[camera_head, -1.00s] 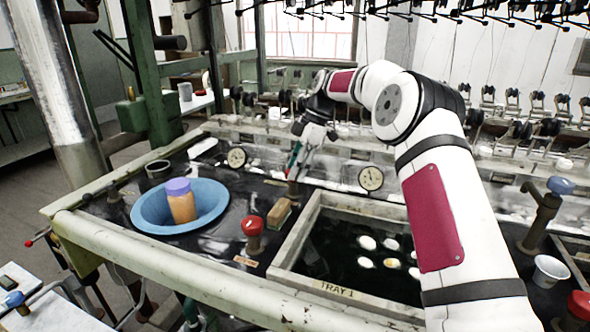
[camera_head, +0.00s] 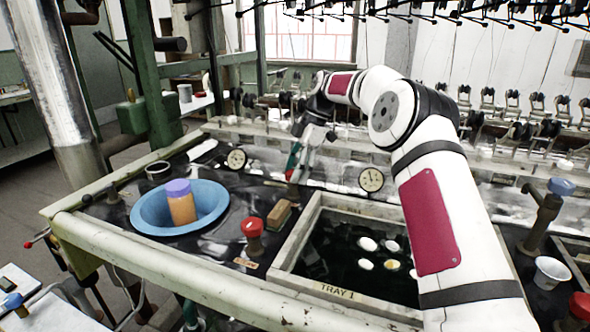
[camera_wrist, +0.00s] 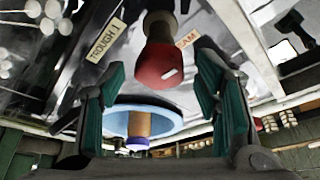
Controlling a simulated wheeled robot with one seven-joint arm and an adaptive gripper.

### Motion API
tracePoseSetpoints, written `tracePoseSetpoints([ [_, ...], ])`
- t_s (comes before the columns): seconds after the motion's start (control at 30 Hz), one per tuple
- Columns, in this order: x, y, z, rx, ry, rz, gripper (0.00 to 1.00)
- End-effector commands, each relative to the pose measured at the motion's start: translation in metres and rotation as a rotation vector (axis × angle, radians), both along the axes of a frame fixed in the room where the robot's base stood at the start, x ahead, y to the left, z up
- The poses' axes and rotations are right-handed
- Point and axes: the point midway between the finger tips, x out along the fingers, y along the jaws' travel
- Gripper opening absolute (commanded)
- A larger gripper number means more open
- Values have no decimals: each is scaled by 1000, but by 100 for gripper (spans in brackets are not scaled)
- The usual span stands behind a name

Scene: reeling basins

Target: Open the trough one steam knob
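A red knob on a dark stem (camera_wrist: 162,66) shows in the wrist view, beside a "TROUGH 1" label (camera_wrist: 106,40) and another label (camera_wrist: 187,39) partly covered, ending in "AM". My gripper (camera_wrist: 162,75) is open, its two green-padded fingers on either side of the knob with gaps showing. In the head view my gripper (camera_head: 298,166) is low over the counter, behind the wooden brush. A reddish-brown stem (camera_head: 292,190) shows just below it; its top is hidden by the fingers.
Another red knob (camera_head: 252,228) stands in front, between the blue basin (camera_head: 150,226) and Tray 1 (camera_head: 335,291). A wooden brush (camera_head: 278,214) lies beside the tray. Two round gauges (camera_head: 371,180) stand behind. An orange container with a purple lid (camera_head: 181,206) sits in the basin.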

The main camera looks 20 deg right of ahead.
Motion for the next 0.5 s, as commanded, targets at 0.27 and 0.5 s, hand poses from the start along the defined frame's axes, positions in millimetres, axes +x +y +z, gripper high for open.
tracePoseSetpoints([
  [0.27,2,-5,13,0,-4,-2,57],
  [0.5,3,-19,47,0,-2,-2,57],
])
